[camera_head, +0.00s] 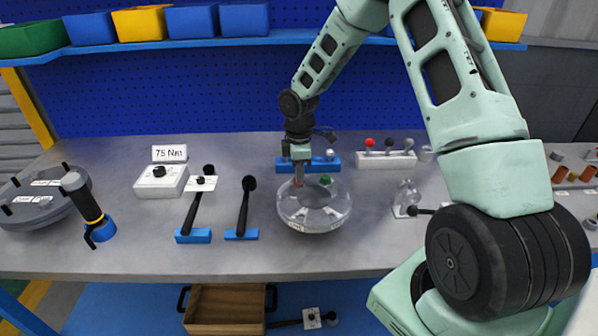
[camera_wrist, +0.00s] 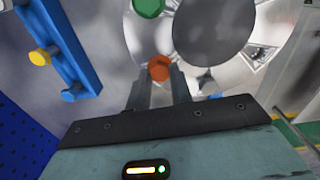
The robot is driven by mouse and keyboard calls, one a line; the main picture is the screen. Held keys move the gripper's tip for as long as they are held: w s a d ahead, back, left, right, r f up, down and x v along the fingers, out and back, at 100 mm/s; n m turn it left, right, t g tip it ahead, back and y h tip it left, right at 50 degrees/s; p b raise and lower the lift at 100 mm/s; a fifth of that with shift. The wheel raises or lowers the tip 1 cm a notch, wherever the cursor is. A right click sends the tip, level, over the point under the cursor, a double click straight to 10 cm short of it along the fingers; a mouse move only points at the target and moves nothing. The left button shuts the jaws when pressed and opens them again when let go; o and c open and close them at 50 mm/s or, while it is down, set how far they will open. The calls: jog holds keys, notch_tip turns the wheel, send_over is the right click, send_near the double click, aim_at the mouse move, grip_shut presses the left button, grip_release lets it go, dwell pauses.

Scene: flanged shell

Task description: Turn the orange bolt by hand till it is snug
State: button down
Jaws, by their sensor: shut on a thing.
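The flanged shell (camera_head: 330,212) is a round, shiny metal part on the bench, with a large dark central opening in the wrist view. The orange bolt (camera_wrist: 159,68) has a hex head and sits at the shell's rim, between my fingertips. My gripper (camera_wrist: 160,80) is shut on the bolt; in the head view my gripper (camera_head: 298,178) points down at the shell's back left. A green bolt (camera_wrist: 148,6) stands on the shell further along the rim, and it also shows in the head view (camera_head: 325,179). The bolt's shank and seating are hidden.
A blue rack (camera_head: 319,165) with a yellow and a blue bolt (camera_wrist: 70,96) stands just behind the shell. A white block with coloured knobs (camera_head: 386,160) is to its right. Torque tools (camera_head: 244,205) and a "75 Nm" sign (camera_head: 169,154) are left. Bench front is clear.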

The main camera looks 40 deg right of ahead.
jog(key=m, duration=0.6)
jog(key=shift+w+m, duration=0.1)
jog(key=shift+m, duration=0.3)
jog(key=m+b, duration=0.1)
jog(key=m, duration=0.4)
jog(key=shift+r+m, duration=0.15)
jog(key=shift+m, duration=0.25)
jog(key=c, duration=1.4)
grip_release()
jog(key=shift+o, duration=0.8)
notch_tip(320, 180, up, 17)
jog(key=b, duration=0.2)
jog(key=shift+r, duration=0.15)
